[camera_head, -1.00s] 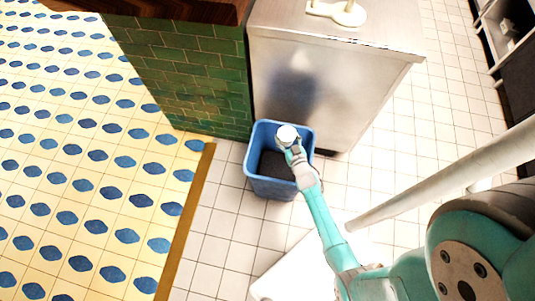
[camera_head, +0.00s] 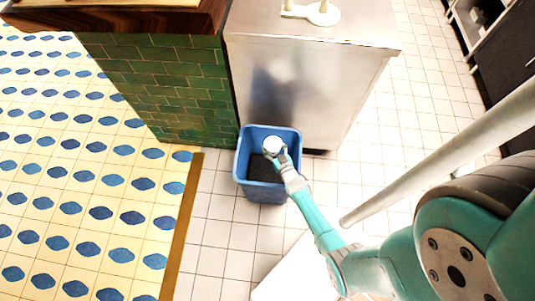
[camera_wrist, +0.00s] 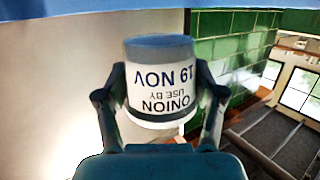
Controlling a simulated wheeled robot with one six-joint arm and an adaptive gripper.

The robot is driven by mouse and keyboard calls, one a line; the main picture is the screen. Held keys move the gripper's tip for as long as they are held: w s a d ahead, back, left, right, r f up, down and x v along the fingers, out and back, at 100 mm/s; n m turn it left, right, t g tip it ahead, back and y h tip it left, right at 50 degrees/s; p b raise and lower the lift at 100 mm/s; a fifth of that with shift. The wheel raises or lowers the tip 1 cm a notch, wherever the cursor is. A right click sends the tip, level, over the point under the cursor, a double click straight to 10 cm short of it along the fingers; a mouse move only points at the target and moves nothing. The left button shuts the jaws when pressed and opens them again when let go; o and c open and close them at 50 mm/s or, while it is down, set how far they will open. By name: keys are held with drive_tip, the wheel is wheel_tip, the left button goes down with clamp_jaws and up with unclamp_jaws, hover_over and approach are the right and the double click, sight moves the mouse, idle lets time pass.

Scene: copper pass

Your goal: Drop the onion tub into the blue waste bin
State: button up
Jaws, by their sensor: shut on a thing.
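A steel cabinet (camera_head: 300,85) stands right behind the bin, with a white object (camera_head: 322,13) on top. A green tiled wall (camera_head: 170,85) is to the left. White tiled floor (camera_head: 215,240) lies open in front of the bin.

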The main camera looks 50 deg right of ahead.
drive_tip(key=o, duration=1.4)
drive_tip(key=shift+c, duration=0.2)
drive_tip(key=shift+r, duration=0.15)
drive_tip(key=shift+r, duration=4.85)
